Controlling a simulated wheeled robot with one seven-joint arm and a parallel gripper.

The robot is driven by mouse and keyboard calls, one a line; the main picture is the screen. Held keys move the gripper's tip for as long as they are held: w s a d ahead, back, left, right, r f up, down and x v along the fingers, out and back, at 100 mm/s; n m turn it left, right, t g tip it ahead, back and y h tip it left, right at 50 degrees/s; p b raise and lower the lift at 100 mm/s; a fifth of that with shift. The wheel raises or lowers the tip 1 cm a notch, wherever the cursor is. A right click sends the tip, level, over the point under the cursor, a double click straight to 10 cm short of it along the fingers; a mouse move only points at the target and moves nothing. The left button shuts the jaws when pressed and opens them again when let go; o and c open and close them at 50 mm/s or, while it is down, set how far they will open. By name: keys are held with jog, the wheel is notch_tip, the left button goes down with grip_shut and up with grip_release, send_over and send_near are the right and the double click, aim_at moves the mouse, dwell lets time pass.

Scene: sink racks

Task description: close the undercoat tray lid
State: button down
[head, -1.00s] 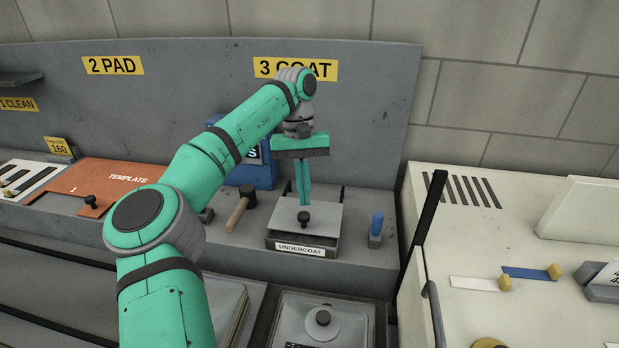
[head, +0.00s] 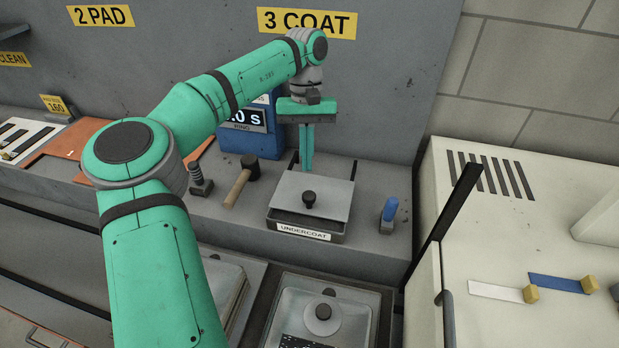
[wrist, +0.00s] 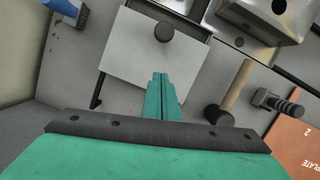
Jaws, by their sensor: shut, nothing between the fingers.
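The undercoat tray (head: 303,231) is a dark box with a white UNDERCOAT label, on the grey ledge under the 3 COAT sign. Its lid (head: 325,196) is a flat grey plate with a black knob (head: 309,198). A dark strip of the tray shows along the lid's front edge, and dark rails stick out behind it. My gripper (head: 306,168) is shut and empty, pointing down at the lid's back edge. In the wrist view, the fingertips (wrist: 160,76) overlap the back part of the lid (wrist: 130,50), behind the knob (wrist: 164,32). I cannot tell whether they touch it.
A mallet (head: 239,182) and a dark ribbed tool (head: 200,180) lie left of the tray. A blue-handled brush (head: 389,215) is right of it. A blue timer box (head: 245,130) stands behind left. A lidded basin (head: 322,312) is in front.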

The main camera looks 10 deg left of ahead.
aim_at(306, 196)
jog(key=x, duration=0.3)
jog(key=shift+s+d+r, duration=0.1)
jog(key=shift+s+d, duration=0.05)
jog(key=shift+s+d+r, duration=0.1)
jog(key=shift+s+d, duration=0.05)
jog(key=shift+s, duration=0.3)
jog(key=shift+s+d, duration=0.15)
jog(key=shift+s, duration=0.3)
jog(key=shift+s+d, duration=0.25)
jog(key=shift+s, duration=0.45)
jog(key=shift+s, duration=2.05)
jog(key=shift+w+d, duration=0.1)
